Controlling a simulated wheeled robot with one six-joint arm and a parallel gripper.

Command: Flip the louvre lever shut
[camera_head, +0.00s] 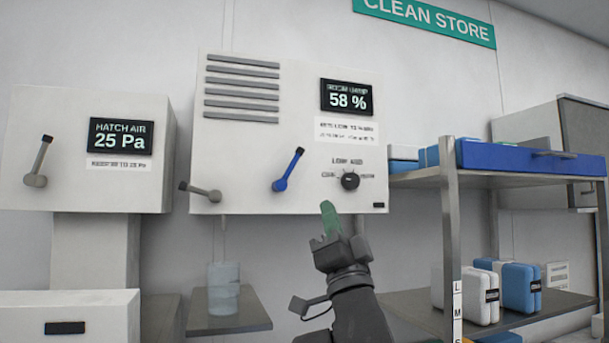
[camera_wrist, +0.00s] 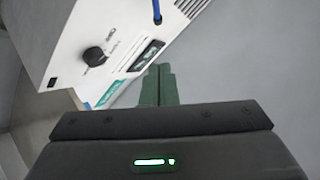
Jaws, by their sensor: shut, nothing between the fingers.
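The middle white wall box (camera_head: 240,140) has louvre slats (camera_head: 242,88) at its upper left, all looking alike. A blue lever (camera_head: 288,170) on its front slants up to the right from its pivot. A grey lever (camera_head: 200,192) at the lower left lies nearly flat, its tip to the left. I cannot tell from labels which lever works the louvre. My gripper (camera_head: 328,207), with green fingers, is shut and empty below and right of the blue lever, apart from it. In the wrist view the shut fingers (camera_wrist: 158,84) point toward the box, with part of a blue lever (camera_wrist: 157,12) at the top edge.
A black knob (camera_head: 350,180) sits right of the blue lever, just above my gripper; it also shows in the wrist view (camera_wrist: 95,57). A display (camera_head: 346,97) reads 58 %. The left box (camera_head: 60,110) has another grey lever (camera_head: 39,160). A shelf rack (camera_head: 450,220) stands close on the right.

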